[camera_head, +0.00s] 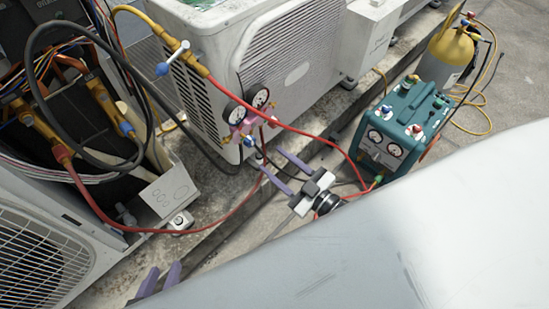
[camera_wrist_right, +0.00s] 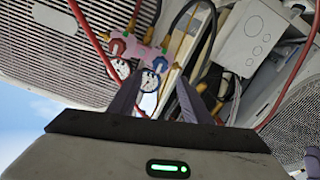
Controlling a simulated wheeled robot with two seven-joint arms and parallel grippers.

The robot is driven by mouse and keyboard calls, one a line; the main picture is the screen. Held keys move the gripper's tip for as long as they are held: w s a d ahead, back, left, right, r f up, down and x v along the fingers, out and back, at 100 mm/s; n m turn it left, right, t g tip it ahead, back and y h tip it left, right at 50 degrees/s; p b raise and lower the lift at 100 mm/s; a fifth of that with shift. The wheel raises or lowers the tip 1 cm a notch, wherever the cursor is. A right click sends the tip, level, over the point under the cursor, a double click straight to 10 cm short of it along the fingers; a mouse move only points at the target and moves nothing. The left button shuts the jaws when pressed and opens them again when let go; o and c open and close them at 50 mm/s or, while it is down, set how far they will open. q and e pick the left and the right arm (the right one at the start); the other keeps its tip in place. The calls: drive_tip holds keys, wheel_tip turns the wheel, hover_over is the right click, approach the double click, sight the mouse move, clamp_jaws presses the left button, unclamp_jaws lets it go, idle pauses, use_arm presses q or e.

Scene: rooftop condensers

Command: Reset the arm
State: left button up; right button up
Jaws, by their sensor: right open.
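My right gripper (camera_head: 269,158) reaches into the middle of the head view with its two purple fingers apart and nothing between them. It points toward the pink manifold with two gauges (camera_head: 246,118) at the corner of the white condenser. In the right wrist view the open fingers (camera_wrist_right: 159,76) show in front of the pink manifold (camera_wrist_right: 134,48), with a gap to it that I cannot judge. My left gripper (camera_head: 163,277) shows only as two purple fingertips at the lower left edge, apart and empty. The rest of it is hidden behind a large pale surface.
A white condenser (camera_head: 285,50) stands at the back. Red hoses (camera_head: 310,133) run across to a teal recovery machine (camera_head: 398,125). A yellow cylinder (camera_head: 448,52) stands behind it. An opened unit with a black hose (camera_head: 120,70) is at left, with a grey box (camera_head: 168,190) beside it.

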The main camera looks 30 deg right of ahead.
use_arm(q)
drive_tip(key=shift+w, duration=0.1)
use_arm(e)
drive_tip(key=shift+w+a, duration=0.1)
drive_tip(key=s+d+r+m+g+h, duration=0.1)
drive_tip(key=s+r+m+g+h, duration=0.2)
drive_tip(key=s+g, duration=0.55)
drive_tip(key=s+d+r+m+g+h, duration=0.1)
drive_tip(key=s+r+m+g+h, duration=0.25)
drive_tip(key=s, duration=0.85)
drive_tip(key=w+a+f+n+t+y, duration=0.1)
drive_tip(key=w+a+f+t+y, duration=0.3)
drive_tip(key=a, duration=0.3)
use_arm(q)
wheel_tip(320, 180, up, 9)
drive_tip(key=a+p, duration=0.1)
drive_tip(key=p, duration=1.4)
drive_tip(key=shift+s+a+m+g+y, duration=0.15)
drive_tip(key=shift+s+m+g+y, duration=0.15)
drive_tip(key=shift+g, duration=0.1)
use_arm(e)
wheel_tip(320, 180, up, 9)
drive_tip(key=h, duration=0.1)
drive_tip(key=shift+w+d+n, duration=0.15)
drive_tip(key=shift+d+n, duration=0.2)
drive_tip(key=shift+d, duration=0.1)
